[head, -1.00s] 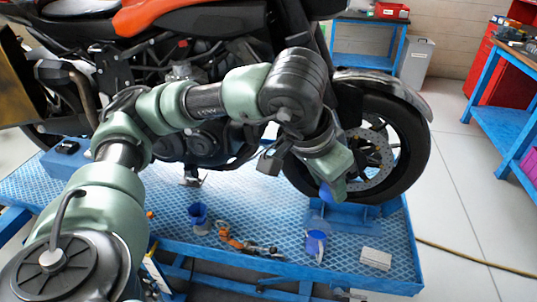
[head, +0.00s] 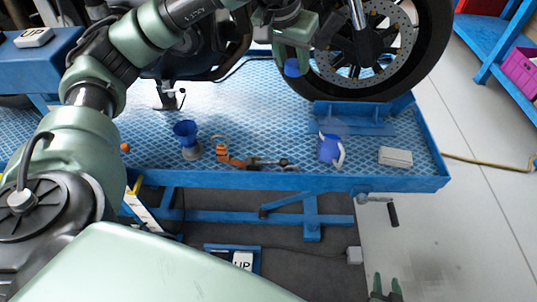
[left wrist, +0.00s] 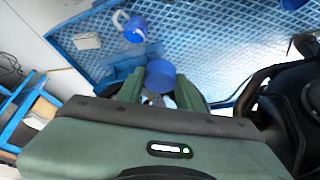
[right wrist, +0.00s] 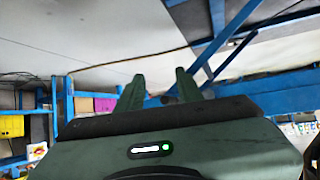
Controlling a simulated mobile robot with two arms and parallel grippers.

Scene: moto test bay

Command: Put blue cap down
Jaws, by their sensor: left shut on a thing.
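The blue cap (head: 292,68) is between the fingertips of my left gripper (head: 294,58), in front of the motorcycle's wheel and above the blue mesh platform (head: 250,120). In the left wrist view the cap (left wrist: 161,72) is held by the fingers of the left gripper (left wrist: 160,92), with the mesh surface behind it. My left gripper is shut on the cap. My right gripper (head: 386,288) is at the bottom edge of the head view, away from the platform. In the right wrist view the right gripper (right wrist: 160,88) is open and empty.
On the platform are a blue funnel-like cup (head: 187,135), an orange and grey tool (head: 250,160), a blue jug (head: 330,150) and a white box (head: 396,157). A blue wheel chock (head: 352,117) stands by the wheel (head: 440,50).

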